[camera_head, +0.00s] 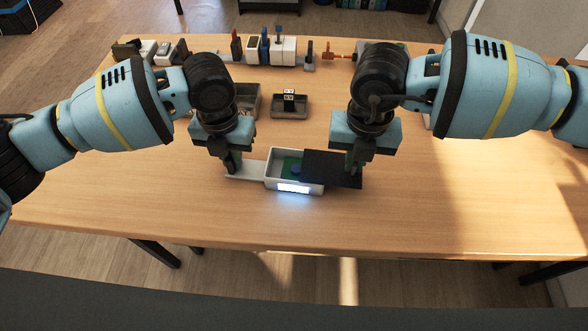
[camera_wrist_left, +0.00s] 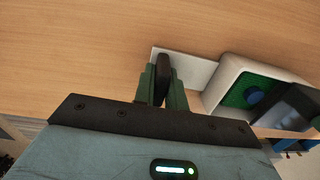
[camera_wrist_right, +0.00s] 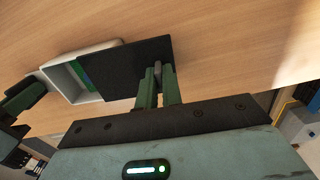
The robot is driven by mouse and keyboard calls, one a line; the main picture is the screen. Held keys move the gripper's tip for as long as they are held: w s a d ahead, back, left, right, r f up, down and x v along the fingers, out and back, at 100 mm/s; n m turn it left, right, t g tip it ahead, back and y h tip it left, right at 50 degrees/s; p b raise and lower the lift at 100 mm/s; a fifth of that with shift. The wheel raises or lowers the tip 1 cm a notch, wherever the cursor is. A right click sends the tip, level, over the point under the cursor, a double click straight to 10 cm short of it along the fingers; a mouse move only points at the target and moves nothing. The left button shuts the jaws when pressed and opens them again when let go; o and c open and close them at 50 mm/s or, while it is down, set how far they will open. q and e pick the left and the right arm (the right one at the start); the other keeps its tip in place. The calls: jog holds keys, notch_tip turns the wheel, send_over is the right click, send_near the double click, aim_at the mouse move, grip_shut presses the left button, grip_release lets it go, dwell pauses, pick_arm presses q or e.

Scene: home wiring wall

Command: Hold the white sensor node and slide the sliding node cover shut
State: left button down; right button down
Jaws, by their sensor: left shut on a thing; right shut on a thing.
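The white sensor node (camera_head: 270,180) is an open-topped box on the table, with a lit strip on its front and a flat plate at its left. A green board (camera_head: 286,168) with a blue round part shows inside. My left gripper (camera_head: 233,170) is shut on a dark upright tab (camera_wrist_left: 163,70) on that plate. The black sliding node cover (camera_head: 322,164) lies over the right part of the box and sticks out past its right end, leaving the left part open. My right gripper (camera_head: 354,171) is shut on a small grey post (camera_wrist_right: 158,72) on the cover.
A grey tray (camera_head: 290,112) with a small block stands behind the node; another tray (camera_head: 247,100) is partly hidden by my left arm. Several modules (camera_head: 284,50) stand along the back. The table is clear in front of the node.

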aim_at(318, 165)
pick_arm(q)
jog(key=shift+d, duration=0.1)
pick_arm(e)
jog(key=shift+w+a, duration=0.1)
jog(key=shift+a, duration=1.8)
jog(key=shift+w+a, duration=0.15)
jog(key=shift+a, duration=1.35)
jog(key=c, duration=1.5)
grip_release()
jog(key=shift+r, duration=0.1)
notch_tip(318, 165, up, 12)
jog(key=shift+f, duration=0.1)
pick_arm(q)
jog(key=c, duration=1.4)
grip_release()
jog(key=shift+o, duration=0.2)
